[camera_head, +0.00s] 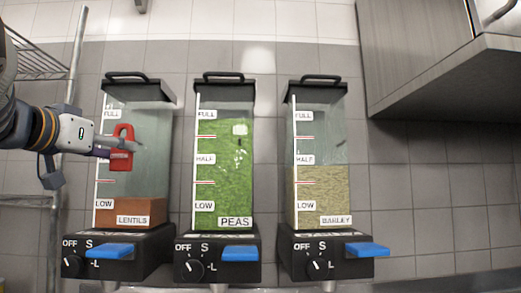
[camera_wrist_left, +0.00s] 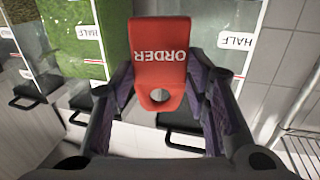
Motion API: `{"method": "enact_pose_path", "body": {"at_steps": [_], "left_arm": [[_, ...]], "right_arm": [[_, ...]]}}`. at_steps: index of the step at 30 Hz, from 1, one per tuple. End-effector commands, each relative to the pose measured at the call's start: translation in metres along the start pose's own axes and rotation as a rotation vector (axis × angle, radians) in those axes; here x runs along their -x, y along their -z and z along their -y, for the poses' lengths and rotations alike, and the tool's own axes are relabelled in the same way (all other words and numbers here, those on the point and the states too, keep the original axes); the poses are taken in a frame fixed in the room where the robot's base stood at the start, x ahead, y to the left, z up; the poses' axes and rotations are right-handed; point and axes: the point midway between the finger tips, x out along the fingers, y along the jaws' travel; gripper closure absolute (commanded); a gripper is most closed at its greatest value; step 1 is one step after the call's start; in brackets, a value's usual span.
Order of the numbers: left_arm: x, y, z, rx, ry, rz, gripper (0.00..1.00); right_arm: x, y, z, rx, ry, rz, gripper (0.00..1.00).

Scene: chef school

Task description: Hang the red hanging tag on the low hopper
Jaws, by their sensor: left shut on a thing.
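My left gripper (camera_head: 108,152) comes in from the left and is shut on the red hanging tag (camera_head: 122,141). The tag is in front of the lentils hopper (camera_head: 150,170), at about the height between its FULL and LOW marks; I cannot tell whether it touches. In the left wrist view the tag (camera_wrist_left: 160,45) reads ORDER and has a round hole, and sits between the two fingers (camera_wrist_left: 160,82). The lentils hopper is filled to about its LOW mark. It has a black lid with a handle (camera_head: 126,75). My right gripper is not in view.
The peas hopper (camera_head: 238,165) is filled to near FULL, and the barley hopper (camera_head: 320,195) to about HALF. Each stands on a black base with a blue lever. A wire rack (camera_head: 38,62) is at the left, and a grey cabinet (camera_head: 430,60) at the upper right.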

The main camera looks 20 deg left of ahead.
Motion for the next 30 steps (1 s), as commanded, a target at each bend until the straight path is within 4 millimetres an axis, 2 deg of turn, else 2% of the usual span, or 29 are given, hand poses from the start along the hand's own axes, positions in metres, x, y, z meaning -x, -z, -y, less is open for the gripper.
{"method": "enact_pose_path", "body": {"at_steps": [21,30], "left_arm": [[-0.054,-0.004,0.015,0.002,-0.001,-0.001,0.76],[-0.066,-0.012,0.018,0.002,0.0,-0.002,0.76]], "right_arm": [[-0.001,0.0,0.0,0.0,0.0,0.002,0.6],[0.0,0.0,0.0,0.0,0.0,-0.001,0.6]]}}
